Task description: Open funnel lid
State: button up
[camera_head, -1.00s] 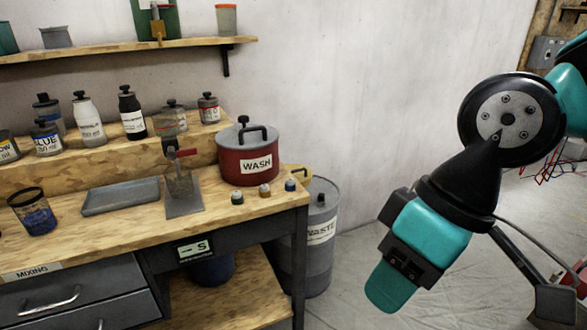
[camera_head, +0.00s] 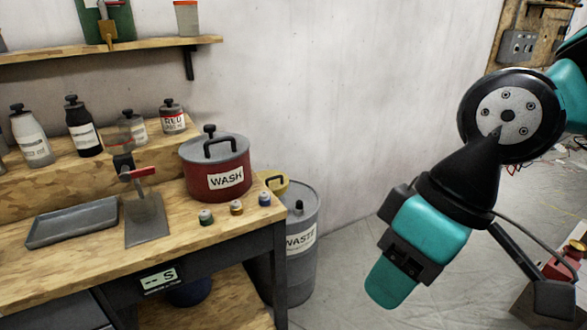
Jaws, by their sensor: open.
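A grey drum labelled WASTE (camera_head: 303,225) stands on the floor past the bench's right end. A yellow piece (camera_head: 279,191) with a dark loop handle sits by its top and looks like the funnel with its lid. It is small and partly hidden behind the bench corner and the red pot, so I cannot make out a lid edge or hinge. My gripper (camera_head: 405,265) is at the lower end of my teal and black arm, right of the drum in the picture and apart from it. Its fingers do not show clearly. I see nothing held in it.
A red pot labelled WASH (camera_head: 217,169) stands on the wooden bench beside several small capped jars (camera_head: 236,208). A grey tray (camera_head: 72,222) and a red-handled stand (camera_head: 140,200) are further left. Bottles line the raised shelf. Sheeted floor (camera_head: 345,290) lies clear right of the drum.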

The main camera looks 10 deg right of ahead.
aim_at(276, 181)
jog(key=z, duration=0.25)
jog(key=i, duration=0.85)
jog(key=u, duration=0.45)
jog(key=i, duration=0.7)
jog(key=u, duration=0.45)
